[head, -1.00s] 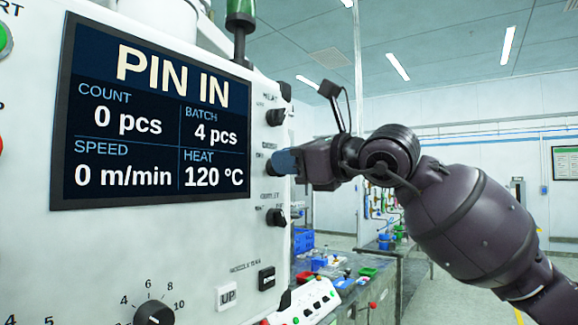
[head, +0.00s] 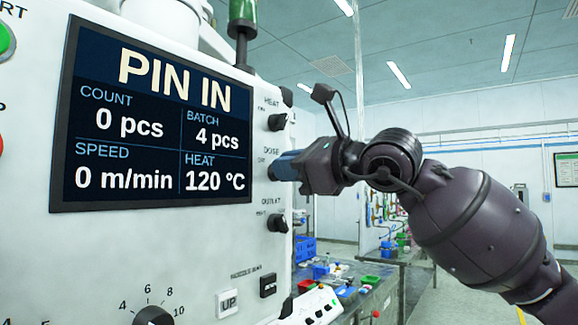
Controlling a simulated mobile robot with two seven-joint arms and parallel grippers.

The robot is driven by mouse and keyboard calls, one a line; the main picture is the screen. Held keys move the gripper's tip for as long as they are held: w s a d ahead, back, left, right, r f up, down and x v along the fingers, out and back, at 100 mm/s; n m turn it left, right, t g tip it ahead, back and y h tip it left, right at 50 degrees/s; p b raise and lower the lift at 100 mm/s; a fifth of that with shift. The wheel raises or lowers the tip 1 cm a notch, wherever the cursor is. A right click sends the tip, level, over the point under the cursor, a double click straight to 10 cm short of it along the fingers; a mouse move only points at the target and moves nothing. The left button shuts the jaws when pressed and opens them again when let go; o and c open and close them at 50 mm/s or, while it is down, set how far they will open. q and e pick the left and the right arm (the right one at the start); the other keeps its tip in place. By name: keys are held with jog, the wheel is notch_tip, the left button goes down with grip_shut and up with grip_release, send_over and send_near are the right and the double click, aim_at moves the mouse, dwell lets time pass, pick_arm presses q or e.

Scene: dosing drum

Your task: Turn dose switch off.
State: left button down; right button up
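The white machine panel (head: 130,245) has a column of black knobs labelled HEAT, DOSE and OUTLET on its right part. The dose switch sits under the DOSE label, mostly hidden by my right gripper (head: 275,167). The blue fingertips of that gripper are at the switch, close against the panel. The gap between the fingers cannot be seen, so I cannot tell whether they grip it. The way the dose switch points is hidden. The display (head: 157,118) reads PIN IN, 0 pcs, 0 m/min and 120 °C. My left gripper is not in view.
The heat knob (head: 278,122) is just above my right gripper and the outlet knob (head: 278,222) just below. A black rocker switch (head: 268,285) and a dial (head: 153,317) are lower on the panel. A bench (head: 370,290) with blue bins (head: 303,246) stands behind.

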jog(key=o, duration=0.5)
jog(key=shift+c, duration=0.2)
jog(key=v, duration=1.1)
jog(key=shift+b, duration=0.45)
